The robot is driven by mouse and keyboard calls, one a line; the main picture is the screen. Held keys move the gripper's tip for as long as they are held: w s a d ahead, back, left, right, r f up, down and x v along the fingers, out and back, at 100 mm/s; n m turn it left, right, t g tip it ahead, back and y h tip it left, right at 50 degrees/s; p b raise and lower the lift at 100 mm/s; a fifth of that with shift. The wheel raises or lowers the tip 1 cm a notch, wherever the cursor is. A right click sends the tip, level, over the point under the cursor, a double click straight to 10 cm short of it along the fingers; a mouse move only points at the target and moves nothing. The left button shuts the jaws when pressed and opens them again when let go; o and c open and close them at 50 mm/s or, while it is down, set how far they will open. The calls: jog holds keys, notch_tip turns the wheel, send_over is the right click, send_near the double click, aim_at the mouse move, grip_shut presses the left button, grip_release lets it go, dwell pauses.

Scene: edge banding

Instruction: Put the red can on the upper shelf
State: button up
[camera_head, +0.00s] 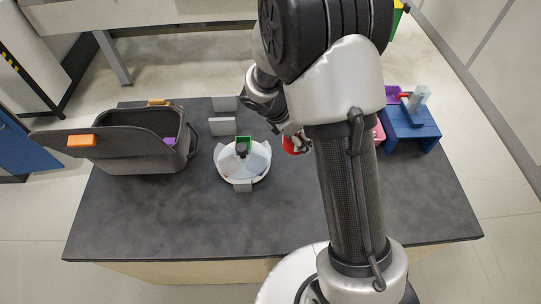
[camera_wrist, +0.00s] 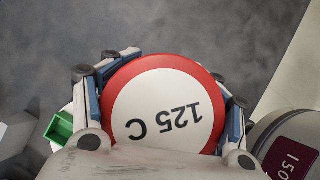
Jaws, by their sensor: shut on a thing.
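The red can (camera_head: 289,146) is mostly hidden behind my arm in the head view. In the wrist view the can (camera_wrist: 165,108) shows its round end, a red rim around a white disc marked "125 C". My gripper (camera_wrist: 166,104) is shut on it, with a finger on each side. In the head view my gripper (camera_head: 302,138) is partly covered by my arm. A blue stand (camera_head: 412,128) with a raised top is at the right of the table; I cannot tell if it is the upper shelf.
A grey open bin (camera_head: 140,150) stands at the left. A round white dish (camera_head: 230,177) with a green-and-black piece is in the middle. Grey blocks (camera_head: 222,126) stand behind it. A grey cylinder marked "150" (camera_wrist: 290,150) is close beside my gripper. The table's front is clear.

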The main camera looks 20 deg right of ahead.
jog(key=r+n+t, duration=0.1)
jog(key=w+r+n, duration=0.1)
jog(key=r+n, duration=0.1)
jog(key=shift+a+n+t+y, duration=0.15)
jog(key=shift+n+t+y, duration=0.15)
jog(key=shift+t, duration=0.1)
jog(key=shift+w+f+n, duration=0.15)
jog(key=shift+f+n, duration=0.15)
jog(key=b, duration=1)
send_near(298, 165)
jog(key=x, duration=0.5)
jog(key=shift+w, duration=0.1)
jog(key=shift+f, duration=0.25)
jog(key=o, duration=1.5)
jog(key=shift+r, duration=0.1)
